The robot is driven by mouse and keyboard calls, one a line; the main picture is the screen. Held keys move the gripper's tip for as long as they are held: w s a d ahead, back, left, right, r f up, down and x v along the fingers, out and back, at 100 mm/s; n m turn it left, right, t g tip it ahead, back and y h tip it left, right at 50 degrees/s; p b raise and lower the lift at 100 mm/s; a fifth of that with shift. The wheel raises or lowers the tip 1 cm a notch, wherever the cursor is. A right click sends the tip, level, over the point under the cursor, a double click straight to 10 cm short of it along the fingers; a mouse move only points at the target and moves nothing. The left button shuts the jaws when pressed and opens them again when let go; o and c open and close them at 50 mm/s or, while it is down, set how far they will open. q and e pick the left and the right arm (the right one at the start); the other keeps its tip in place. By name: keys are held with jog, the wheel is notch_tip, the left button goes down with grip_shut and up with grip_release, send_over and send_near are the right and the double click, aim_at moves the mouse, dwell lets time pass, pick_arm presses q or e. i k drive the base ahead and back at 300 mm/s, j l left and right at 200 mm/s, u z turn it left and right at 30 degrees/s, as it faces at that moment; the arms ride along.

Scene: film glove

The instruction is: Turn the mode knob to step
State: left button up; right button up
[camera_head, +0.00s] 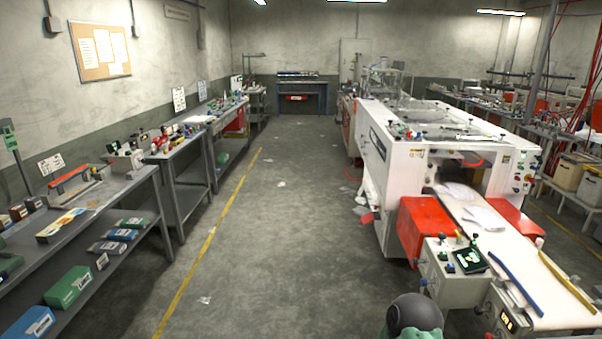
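A white film machine (400,165) stands on the right. At its near end is a pale control box (437,292) with small dark and green knobs or buttons (443,256) and a dark panel with green marks (470,261). More small buttons (526,178) sit on the machine's right end face. The parts are too small to tell which is the mode knob or where it points. A dark rounded part of my own arm (413,313) shows at the bottom, left of the control box. Neither gripper's fingers show.
Grey workbenches (150,195) with tools and boxes line the left wall. A wide aisle (265,230) with a yellow line and paper scraps lies between. Red boxes (425,222) flank the white conveyor (545,295), which carries blue and yellow strips.

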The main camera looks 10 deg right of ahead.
aim_at(442, 236)
jog(key=i+l+z, duration=0.35)
jog(key=i+z, duration=0.15)
jog(key=i, duration=0.3)
jog(key=i+z, duration=0.5)
jog(key=i, duration=0.3)
